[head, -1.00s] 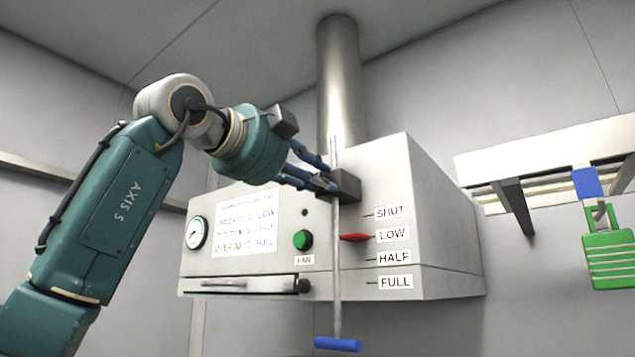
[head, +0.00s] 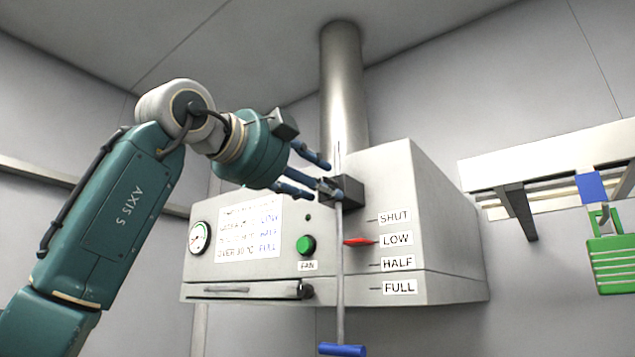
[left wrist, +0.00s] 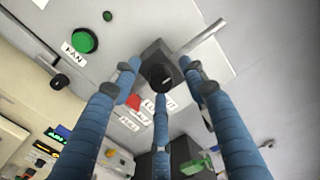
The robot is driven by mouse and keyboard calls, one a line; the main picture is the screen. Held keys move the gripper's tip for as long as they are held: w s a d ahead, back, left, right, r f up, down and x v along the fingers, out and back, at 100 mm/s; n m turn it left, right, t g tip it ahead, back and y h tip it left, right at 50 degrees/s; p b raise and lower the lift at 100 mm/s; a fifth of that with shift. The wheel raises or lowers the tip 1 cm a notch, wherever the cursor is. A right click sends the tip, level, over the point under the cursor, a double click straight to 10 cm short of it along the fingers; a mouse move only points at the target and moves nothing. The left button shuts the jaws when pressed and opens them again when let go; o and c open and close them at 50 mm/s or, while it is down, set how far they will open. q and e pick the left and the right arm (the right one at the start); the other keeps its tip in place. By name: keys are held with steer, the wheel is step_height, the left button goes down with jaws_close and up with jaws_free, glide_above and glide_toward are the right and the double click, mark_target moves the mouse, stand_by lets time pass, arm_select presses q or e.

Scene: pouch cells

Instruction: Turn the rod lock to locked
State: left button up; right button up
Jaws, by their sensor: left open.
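The rod lock is a dark grey block (head: 352,190) on the front of the hood, around the vertical rod (head: 340,270) with its blue handle (head: 342,350). In the left wrist view its round black knob (left wrist: 160,76) with a small pale mark faces me; I cannot read its setting. My left gripper (head: 325,180) is at the block with its blue fingers spread. In the left wrist view the open fingers (left wrist: 160,90) stand around the knob and do not visibly grip it. My right gripper is not in view.
The hood (head: 440,230) carries a gauge (head: 200,238), a green FAN button (head: 306,245) and a red pointer (head: 358,241) beside LOW. A steel duct (head: 343,80) rises above.

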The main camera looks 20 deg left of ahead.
arm_select(q)
steer(key=shift+s, duration=0.15)
steer(key=v, duration=1.1)
steer(key=shift+s+a, duration=0.15)
steer(key=shift+s, duration=0.25)
